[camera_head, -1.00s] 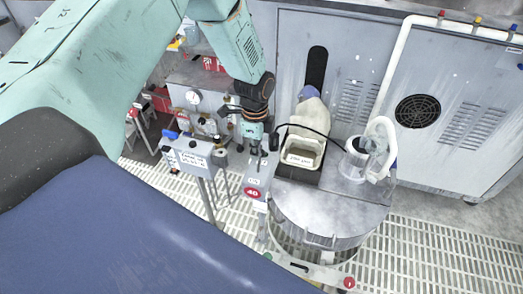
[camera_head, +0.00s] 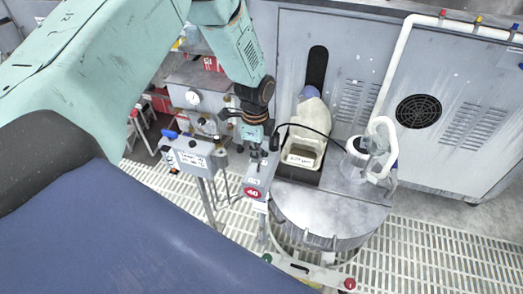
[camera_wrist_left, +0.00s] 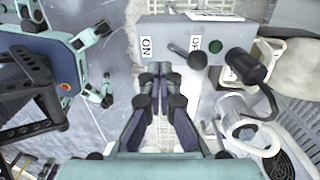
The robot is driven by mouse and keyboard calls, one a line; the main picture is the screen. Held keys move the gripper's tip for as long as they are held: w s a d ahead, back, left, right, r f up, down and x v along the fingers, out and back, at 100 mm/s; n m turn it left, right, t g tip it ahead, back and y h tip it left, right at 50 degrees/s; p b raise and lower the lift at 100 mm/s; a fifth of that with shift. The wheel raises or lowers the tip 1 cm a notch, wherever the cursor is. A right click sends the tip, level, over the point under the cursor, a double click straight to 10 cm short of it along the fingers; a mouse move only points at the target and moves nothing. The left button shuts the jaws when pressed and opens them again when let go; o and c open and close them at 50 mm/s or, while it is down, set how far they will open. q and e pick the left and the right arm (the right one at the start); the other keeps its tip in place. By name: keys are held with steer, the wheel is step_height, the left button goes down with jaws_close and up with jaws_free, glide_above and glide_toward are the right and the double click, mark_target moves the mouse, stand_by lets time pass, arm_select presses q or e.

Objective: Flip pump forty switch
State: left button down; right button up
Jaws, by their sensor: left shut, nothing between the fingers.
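The pump forty control box (camera_head: 259,180) is grey, with a red round "40" label (camera_head: 253,193) on its end, left of the round metal tank. In the left wrist view the box (camera_wrist_left: 165,32) has an "ON" label (camera_wrist_left: 146,47) at left and another label (camera_wrist_left: 195,44) beside a green dot at right. The dark switch lever (camera_wrist_left: 197,60) leans right, toward the green-dot side. My left gripper (camera_head: 255,163) hangs at the box. In the wrist view its shut, empty fingertips (camera_wrist_left: 160,72) point at the box, left of the lever; contact cannot be told.
A black plug with a cable (camera_wrist_left: 243,66) stands close right of the lever. A white container (camera_head: 301,155) and a clear jug (camera_head: 360,160) stand on the metal tank (camera_head: 330,215). A second grey box (camera_head: 188,155) on a post stands to the left. Grating covers the floor.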

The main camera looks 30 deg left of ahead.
arm_select(q)
steer(key=shift+f+b, duration=1.15)
steer(key=shift+f, duration=0.6)
stand_by(1.0)
stand_by(0.3)
step_height(320, 180, up, 7)
steer(key=p, duration=0.6)
stand_by(0.4)
stand_by(0.4)
